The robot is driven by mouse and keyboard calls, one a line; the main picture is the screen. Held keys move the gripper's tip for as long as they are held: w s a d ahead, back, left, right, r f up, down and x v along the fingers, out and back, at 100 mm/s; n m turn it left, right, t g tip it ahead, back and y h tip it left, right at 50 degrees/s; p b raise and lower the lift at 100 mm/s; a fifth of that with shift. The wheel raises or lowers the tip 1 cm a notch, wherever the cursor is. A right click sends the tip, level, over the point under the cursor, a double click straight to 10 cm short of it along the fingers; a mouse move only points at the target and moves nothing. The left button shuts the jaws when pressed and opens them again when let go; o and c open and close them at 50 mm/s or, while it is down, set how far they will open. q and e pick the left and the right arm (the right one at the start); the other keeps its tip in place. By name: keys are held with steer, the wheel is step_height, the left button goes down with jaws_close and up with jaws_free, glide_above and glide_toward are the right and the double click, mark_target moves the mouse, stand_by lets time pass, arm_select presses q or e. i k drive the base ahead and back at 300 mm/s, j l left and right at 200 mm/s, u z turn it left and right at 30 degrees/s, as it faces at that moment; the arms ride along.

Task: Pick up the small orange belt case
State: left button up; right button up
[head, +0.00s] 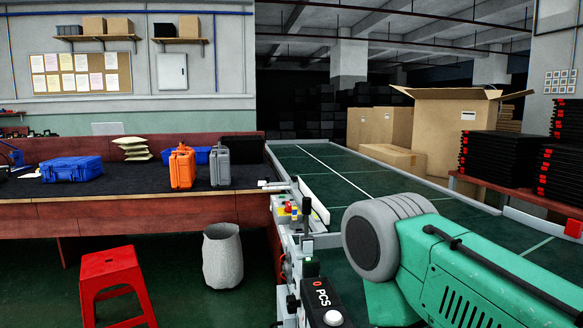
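A small orange case (182,168) stands upright on the dark-topped workbench (110,188), its handle at the top. A grey case (220,167) stands upright close to its right. A blue case (200,155) is partly hidden behind these two. Another blue case (71,169) lies flat on the bench to the left. Neither of my grippers is in view.
A red stool (113,285) and grey bin (222,256) stand on the floor before the bench. Cardboard boxes (455,128) stand beyond the belt.

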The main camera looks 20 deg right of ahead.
mark_target(182, 162)
steer(key=i+j+u, duration=0.15)
steer(key=i+j, duration=0.3)
steer(key=i+j+u, duration=0.15)
steer(key=i+j, duration=0.25)
steer(key=i, duration=0.3)
steer(key=i+l+u, duration=0.35)
steer(key=i+l, duration=0.2)
steer(key=i, duration=0.4)
steer(key=i+l+u, duration=0.35)
steer(key=i+l, duration=0.45)
